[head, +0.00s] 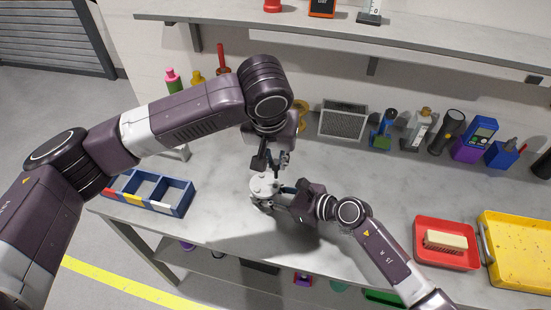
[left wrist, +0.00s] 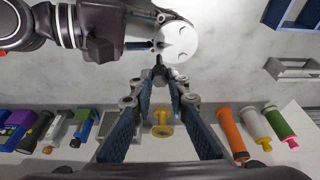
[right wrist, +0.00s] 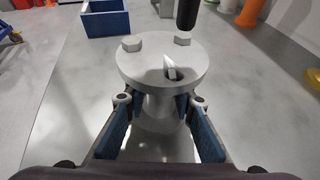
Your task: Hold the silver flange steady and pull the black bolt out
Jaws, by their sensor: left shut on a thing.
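The silver flange (head: 263,186) stands upright on the bench. In the right wrist view its round top (right wrist: 150,62) carries two silver hex bolt heads and a hole at the near right. The black bolt (right wrist: 187,14) is above the flange top, apart from it. It also shows at the fingertips in the left wrist view (left wrist: 159,71). My left gripper (head: 273,163) is shut on the bolt, above the flange. My right gripper (right wrist: 160,108) has its fingers either side of the flange's neck below the top and looks shut on it. The bolt's lower tip is unclear.
A blue divided bin (head: 152,192) lies left of the flange. A red tray (head: 446,242) with a brush and a yellow tray (head: 520,250) lie at the right. Bottles and tools line the back wall. A shelf (head: 400,30) hangs above.

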